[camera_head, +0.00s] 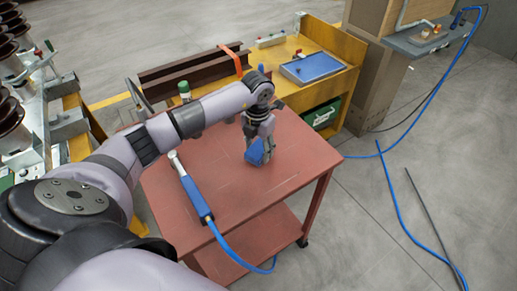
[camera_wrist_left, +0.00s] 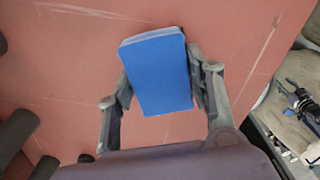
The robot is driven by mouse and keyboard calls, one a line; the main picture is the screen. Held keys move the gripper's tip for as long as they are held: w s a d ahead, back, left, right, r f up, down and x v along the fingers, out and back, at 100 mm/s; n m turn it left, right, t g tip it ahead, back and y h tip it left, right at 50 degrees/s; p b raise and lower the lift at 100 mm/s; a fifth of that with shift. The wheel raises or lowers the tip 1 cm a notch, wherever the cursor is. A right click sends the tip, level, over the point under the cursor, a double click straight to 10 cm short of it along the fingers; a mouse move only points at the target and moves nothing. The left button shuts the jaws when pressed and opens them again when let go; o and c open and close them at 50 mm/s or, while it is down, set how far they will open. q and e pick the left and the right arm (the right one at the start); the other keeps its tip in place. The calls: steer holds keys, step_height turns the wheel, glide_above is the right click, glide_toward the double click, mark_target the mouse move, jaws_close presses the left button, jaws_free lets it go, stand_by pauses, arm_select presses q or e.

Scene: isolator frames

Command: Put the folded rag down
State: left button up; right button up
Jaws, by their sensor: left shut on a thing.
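The folded rag (camera_head: 255,153) is a small blue block-like bundle. My left gripper (camera_head: 260,150) is shut on it over the red cart top (camera_head: 220,165). In the left wrist view the rag (camera_wrist_left: 158,72) sits between the two fingers of the left gripper (camera_wrist_left: 160,90), with the red surface (camera_wrist_left: 60,90) behind it. I cannot tell whether the rag touches the cart top or hangs just above it.
A blue-handled tool (camera_head: 194,195) with a blue hose (camera_head: 238,255) lies on the cart, left of the gripper. Behind the cart stands a yellow bench (camera_head: 335,90) with a blue tray (camera_head: 312,67) and brown beams. The cart top's right part is clear.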

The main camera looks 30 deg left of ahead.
arm_select(q)
steer(key=shift+f, duration=0.45)
steer(key=shift+f, duration=0.2)
steer(key=o, duration=1.1)
steer(key=shift+r, duration=0.1)
steer(key=shift+o, duration=0.2)
